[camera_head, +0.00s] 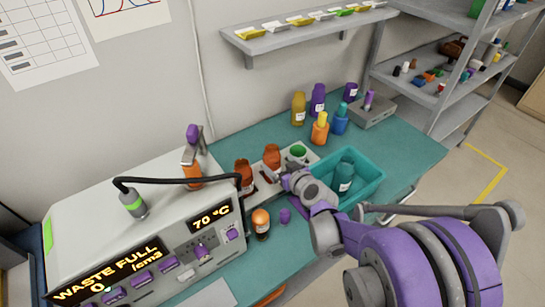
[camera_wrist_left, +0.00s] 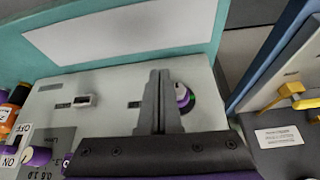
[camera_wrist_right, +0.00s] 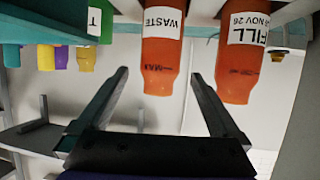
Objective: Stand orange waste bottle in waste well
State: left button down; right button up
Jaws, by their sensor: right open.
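The orange waste bottle (camera_head: 272,157) stands upright at the pale rack (camera_head: 312,158), between a green-topped container (camera_head: 298,152) and another orange bottle (camera_head: 243,175). In the right wrist view, its WASTE label and MAX mark face me (camera_wrist_right: 162,50); the other bottle reads FILL (camera_wrist_right: 243,52). My right gripper (camera_head: 270,177) is open just in front of the bottles. Its fingers (camera_wrist_right: 158,78) are spread with the waste bottle's lower-picture end between them; I see no clear contact. The well under the bottle is hidden. My left gripper (camera_wrist_left: 158,72) is shut and empty above a control panel.
The machine (camera_head: 150,215) with "WASTE FULL" and 70 °C displays stands left. A teal bin (camera_head: 372,172) holds a teal bottle. Several coloured bottles stand behind.

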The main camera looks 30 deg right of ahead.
jog(key=shift+v, duration=1.75)
